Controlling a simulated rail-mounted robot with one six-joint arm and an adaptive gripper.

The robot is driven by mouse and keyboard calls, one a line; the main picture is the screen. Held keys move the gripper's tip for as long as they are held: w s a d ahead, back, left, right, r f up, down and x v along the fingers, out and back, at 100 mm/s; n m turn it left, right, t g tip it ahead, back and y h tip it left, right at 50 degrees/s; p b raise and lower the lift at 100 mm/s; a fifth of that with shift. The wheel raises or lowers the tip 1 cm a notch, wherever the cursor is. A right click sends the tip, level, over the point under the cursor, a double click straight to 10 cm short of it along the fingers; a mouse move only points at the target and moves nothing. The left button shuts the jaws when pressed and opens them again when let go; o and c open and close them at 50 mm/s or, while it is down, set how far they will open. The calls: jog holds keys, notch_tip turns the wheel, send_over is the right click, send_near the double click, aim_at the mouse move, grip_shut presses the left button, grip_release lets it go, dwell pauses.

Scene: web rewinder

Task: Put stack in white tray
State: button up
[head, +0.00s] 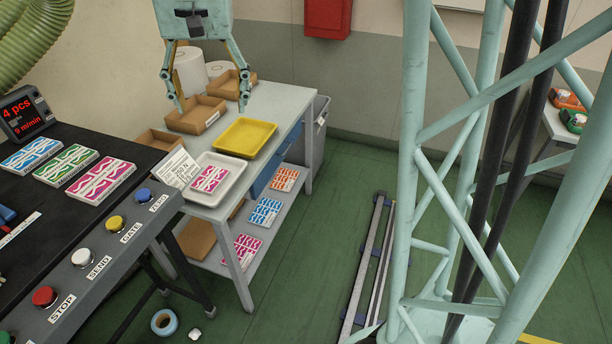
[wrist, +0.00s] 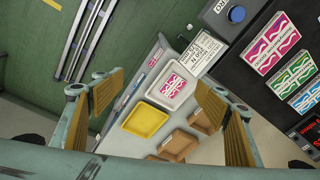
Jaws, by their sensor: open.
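The white tray (head: 213,196) sits at the front of the grey side table and holds a pink-and-white stack (head: 208,179). The white tray also shows in the wrist view (wrist: 151,98), with the pink stack (wrist: 173,86) inside it. More stacks lie on the dark machine top: blue (head: 31,154), green (head: 66,164) and pink (head: 101,181). My gripper (head: 207,101) is open and empty, raised above the side table. In the wrist view its fingers (wrist: 160,112) stand wide apart with nothing between them.
A yellow tray (head: 245,138) stands behind the white one, with cardboard boxes (head: 196,118) beyond. A paper sign (head: 176,168) stands beside the white tray. The lower shelf holds several stacks (head: 265,211). Buttons (head: 83,257) line the machine's front edge. My lattice column is at the right.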

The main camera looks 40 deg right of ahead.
jog(key=s+r+n+t, duration=0.1)
jog(key=s+r, duration=0.2)
jog(key=s, duration=0.5)
jog(key=s+r+n, duration=0.1)
jog(key=s+r, duration=0.2)
jog(key=s, duration=0.4)
jog(key=s+f+n, duration=0.1)
jog(key=s+n, duration=0.1)
jog(key=s, duration=0.8)
jog(key=s+f+n+t, duration=0.1)
jog(key=s, duration=0.9)
jog(key=shift+s+f+n, duration=0.25)
jog(key=shift+s+n, duration=0.05)
jog(key=shift+n, duration=0.1)
jog(key=shift+w+f+b, duration=0.15)
jog(key=shift+f+b, duration=2.05)
jog(key=shift+b, duration=0.15)
